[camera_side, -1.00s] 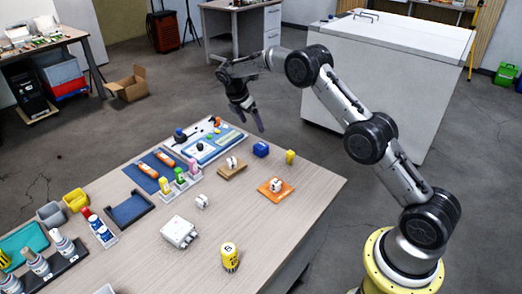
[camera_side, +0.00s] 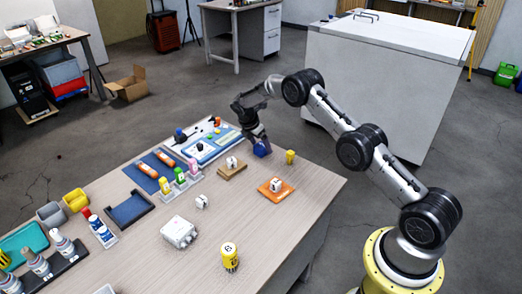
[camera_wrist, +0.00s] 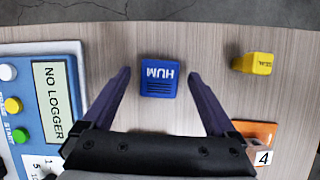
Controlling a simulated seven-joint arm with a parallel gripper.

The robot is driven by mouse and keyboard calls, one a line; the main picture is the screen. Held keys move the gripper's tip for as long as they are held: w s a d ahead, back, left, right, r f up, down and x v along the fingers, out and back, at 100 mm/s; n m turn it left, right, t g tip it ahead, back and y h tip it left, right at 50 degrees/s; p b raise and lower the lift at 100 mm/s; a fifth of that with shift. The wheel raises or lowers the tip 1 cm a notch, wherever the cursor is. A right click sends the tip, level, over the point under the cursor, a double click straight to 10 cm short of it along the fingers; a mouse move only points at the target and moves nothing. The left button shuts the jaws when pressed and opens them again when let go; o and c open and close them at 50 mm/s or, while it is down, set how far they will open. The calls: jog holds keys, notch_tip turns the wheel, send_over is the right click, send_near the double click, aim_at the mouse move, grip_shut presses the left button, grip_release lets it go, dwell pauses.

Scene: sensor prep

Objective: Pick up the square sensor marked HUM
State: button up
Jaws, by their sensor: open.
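The square sensor marked HUM is a blue block (camera_wrist: 160,79) with white lettering and a dark slotted face. In the wrist view it sits on the wooden table between my gripper's (camera_wrist: 162,76) two fingers, with a gap on each side. In the side view the blue block (camera_side: 262,149) stands near the table's far edge, partly hidden by my gripper (camera_side: 258,143), which points down right at it. My gripper is open and empty.
A yellow block (camera_wrist: 252,63) stands to the right of the sensor in the wrist view. A blue and white logger panel (camera_wrist: 52,92) reading NO LOGGER lies to the left. An orange plate (camera_wrist: 262,130) with a 4 tag lies at lower right.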

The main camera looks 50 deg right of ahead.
jog(key=shift+d+f, duration=0.3)
jog(key=shift+f, duration=0.25)
grip_shut()
jog(key=shift+r, duration=0.1)
